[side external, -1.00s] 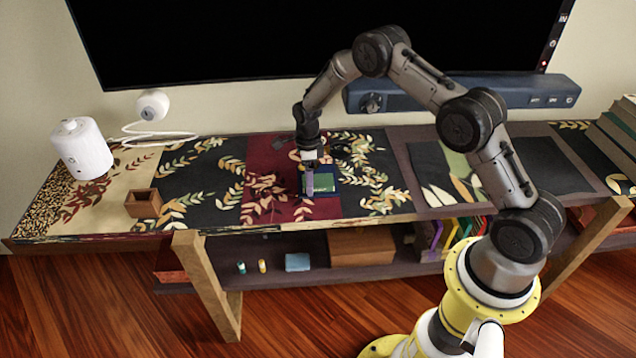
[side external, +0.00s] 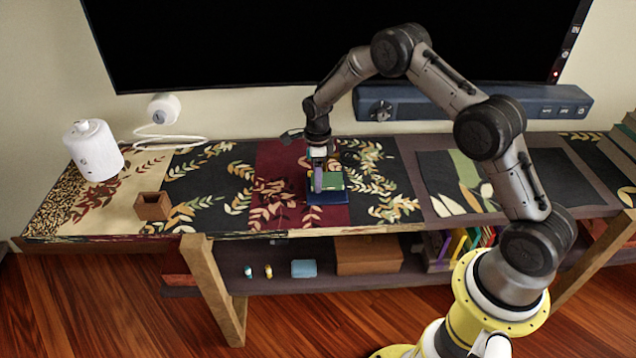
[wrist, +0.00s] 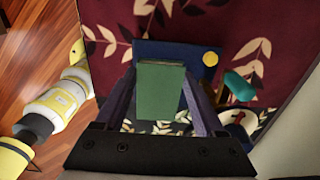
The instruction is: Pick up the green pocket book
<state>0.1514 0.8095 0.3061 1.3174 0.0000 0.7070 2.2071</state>
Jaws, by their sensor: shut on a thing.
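The green pocket book (side external: 332,181) is between the fingers of my gripper (side external: 319,184), which is shut on it. In the wrist view the green book (wrist: 161,92) fills the space between the two fingers of my gripper (wrist: 159,84), its flat cover facing the camera. The book appears held a little above a dark blue flat item (side external: 328,198), which lies on the dark red cloth panel. The blue item (wrist: 178,51) shows a yellow round spot in the wrist view. The fingers hide the book's side edges.
A small wooden box (side external: 152,207) and a white cylinder (side external: 94,150) stand on the left of the tabletop. A teal object (wrist: 240,85) lies right of my gripper in the wrist view. A dark screen (side external: 340,40) and blue bar (side external: 480,106) stand behind.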

